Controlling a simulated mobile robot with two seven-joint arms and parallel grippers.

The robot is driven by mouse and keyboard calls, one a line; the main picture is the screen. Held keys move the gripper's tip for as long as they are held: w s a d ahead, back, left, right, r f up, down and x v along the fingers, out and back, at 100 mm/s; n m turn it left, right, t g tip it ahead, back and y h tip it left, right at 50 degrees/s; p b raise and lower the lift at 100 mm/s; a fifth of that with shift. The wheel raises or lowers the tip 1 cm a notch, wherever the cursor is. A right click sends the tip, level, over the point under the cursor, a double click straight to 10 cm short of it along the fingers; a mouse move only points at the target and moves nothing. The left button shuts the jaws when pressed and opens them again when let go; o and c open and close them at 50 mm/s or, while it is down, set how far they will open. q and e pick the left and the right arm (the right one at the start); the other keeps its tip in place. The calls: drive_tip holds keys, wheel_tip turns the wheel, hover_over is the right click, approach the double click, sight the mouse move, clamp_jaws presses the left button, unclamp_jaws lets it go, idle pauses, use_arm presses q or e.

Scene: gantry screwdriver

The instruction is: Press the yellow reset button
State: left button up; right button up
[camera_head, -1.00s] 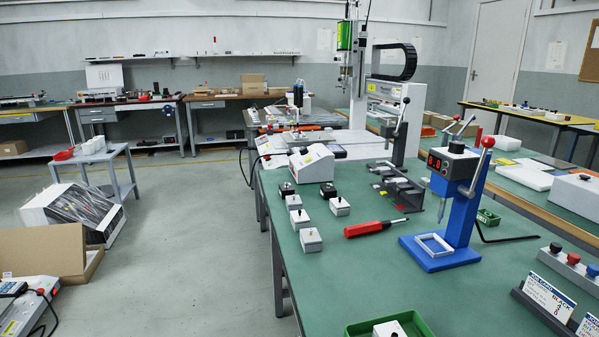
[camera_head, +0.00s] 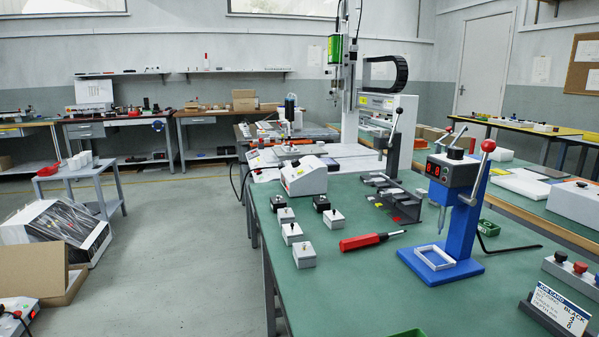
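I cannot make out a yellow reset button in this view. A white sloped control box (camera_head: 303,177) with a small red mark stands on the green bench, but no yellow button shows on it. A blue press stand (camera_head: 458,225) has a dark head with a red display (camera_head: 449,172) and a lever with a red knob. A white gantry machine (camera_head: 388,120) with a small yellow label stands at the back of the bench. Neither of my grippers is in view.
The green bench (camera_head: 365,295) holds several small white switch boxes (camera_head: 304,255), a red-handled screwdriver (camera_head: 370,241), a grey rack (camera_head: 395,200), a button strip (camera_head: 570,268) and a job card (camera_head: 560,310). Open floor (camera_head: 185,260) lies left of it, with a cart (camera_head: 88,180) and cartons beyond.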

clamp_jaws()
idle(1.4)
